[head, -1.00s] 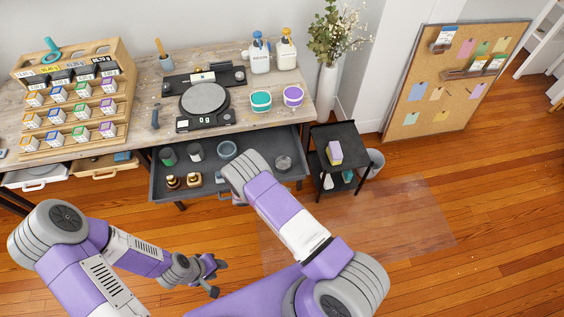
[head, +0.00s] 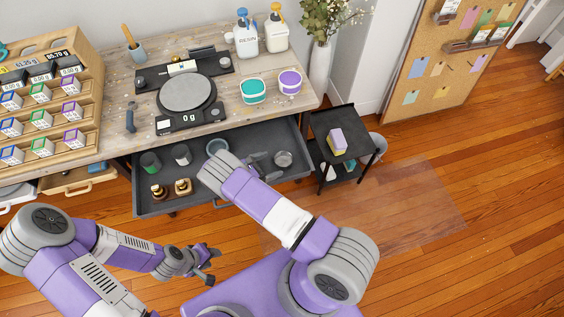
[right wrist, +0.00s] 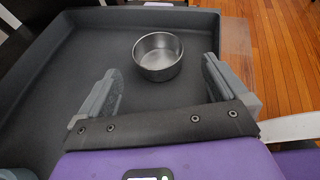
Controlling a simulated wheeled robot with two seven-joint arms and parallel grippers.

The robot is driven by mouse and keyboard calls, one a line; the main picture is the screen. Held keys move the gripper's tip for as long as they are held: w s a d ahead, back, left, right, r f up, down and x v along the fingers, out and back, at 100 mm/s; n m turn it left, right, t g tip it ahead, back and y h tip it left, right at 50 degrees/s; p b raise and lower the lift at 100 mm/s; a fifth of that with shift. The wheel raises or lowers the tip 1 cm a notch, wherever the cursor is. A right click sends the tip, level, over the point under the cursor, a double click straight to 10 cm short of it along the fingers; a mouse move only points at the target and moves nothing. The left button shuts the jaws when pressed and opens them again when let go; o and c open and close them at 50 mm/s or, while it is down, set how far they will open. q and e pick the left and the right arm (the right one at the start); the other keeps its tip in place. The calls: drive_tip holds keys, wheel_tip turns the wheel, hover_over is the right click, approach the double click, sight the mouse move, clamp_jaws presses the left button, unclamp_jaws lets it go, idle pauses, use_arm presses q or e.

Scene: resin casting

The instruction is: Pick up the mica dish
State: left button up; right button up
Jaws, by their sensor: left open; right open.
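The mica dish, a small round shiny metal dish (head: 283,159), stands upright in the right part of the open grey drawer (head: 240,186). In the right wrist view the dish (right wrist: 158,57) appears empty and sits just beyond my right gripper's fingertips, between their lines and not gripped. My right gripper (right wrist: 163,78) is open and empty. In the head view it (head: 267,167) is over the drawer, just left of the dish, partly hidden by its own wrist. My left gripper (head: 210,266) is open and empty, low over the floor in front of the drawer.
The drawer also holds a green jar (head: 150,162), a grey jar (head: 181,154), a blue-grey ring-shaped item (head: 217,147) and two dark bottles. A scale (head: 187,96) and two tubs stand on the bench above. A small black cart (head: 356,148) stands close to the drawer's right.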

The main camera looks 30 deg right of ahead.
sight(290, 156)
drive_tip(key=b+x, duration=0.1)
drive_tip(key=x, duration=0.5)
drive_tip(key=shift+w+d, duration=0.15)
drive_tip(key=shift+d, duration=0.2)
drive_tip(key=c, duration=1)
drive_tip(key=shift+o, duration=0.2)
drive_tip(key=shift+r, duration=0.15)
